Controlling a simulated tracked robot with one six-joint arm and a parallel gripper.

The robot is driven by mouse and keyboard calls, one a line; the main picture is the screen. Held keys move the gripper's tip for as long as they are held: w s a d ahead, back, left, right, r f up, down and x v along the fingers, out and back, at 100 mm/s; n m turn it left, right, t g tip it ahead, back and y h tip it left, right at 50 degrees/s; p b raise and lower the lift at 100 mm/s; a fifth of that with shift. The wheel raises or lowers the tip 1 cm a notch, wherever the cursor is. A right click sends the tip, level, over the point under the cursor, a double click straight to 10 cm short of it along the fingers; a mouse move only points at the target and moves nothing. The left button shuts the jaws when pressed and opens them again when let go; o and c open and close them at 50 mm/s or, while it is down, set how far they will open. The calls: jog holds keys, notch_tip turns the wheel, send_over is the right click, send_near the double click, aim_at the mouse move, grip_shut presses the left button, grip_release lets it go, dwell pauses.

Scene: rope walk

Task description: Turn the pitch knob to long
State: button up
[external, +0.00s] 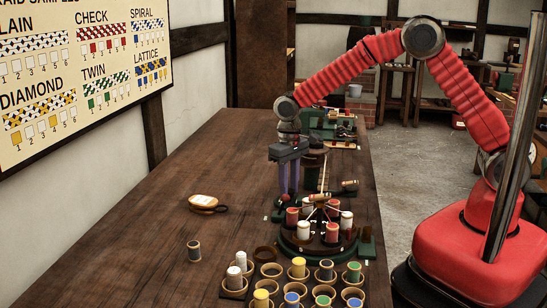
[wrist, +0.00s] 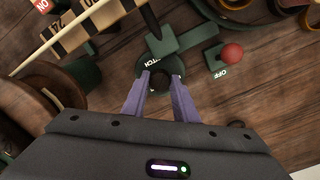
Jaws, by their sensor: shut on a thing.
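The pitch knob (wrist: 161,78) is a small dark round knob on a green dial plate (wrist: 147,64). In the wrist view my gripper (wrist: 161,84) has its two purple fingers on either side of it, shut on it. The plate's lettering is partly hidden; only the end of the word PITCH reads, and I cannot tell where the knob points. In the external view my gripper (external: 288,192) reaches down at the left side of the green braiding machine (external: 300,248), and the knob is hidden there.
A red ball lever (wrist: 232,53) marked OFF stands close right of the knob. A numbered strip (wrist: 80,28) and a brown wooden drum (wrist: 25,110) lie to the left. Spools in cups (external: 298,267) stand in front of the machine. The left tabletop (external: 150,235) is mostly clear.

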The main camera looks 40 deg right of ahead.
jog(key=c, duration=0.3)
jog(key=shift+n, duration=0.3)
jog(key=n, duration=0.8)
dwell(0.5)
jog(key=o, duration=1.1)
jog(key=shift+c, duration=0.2)
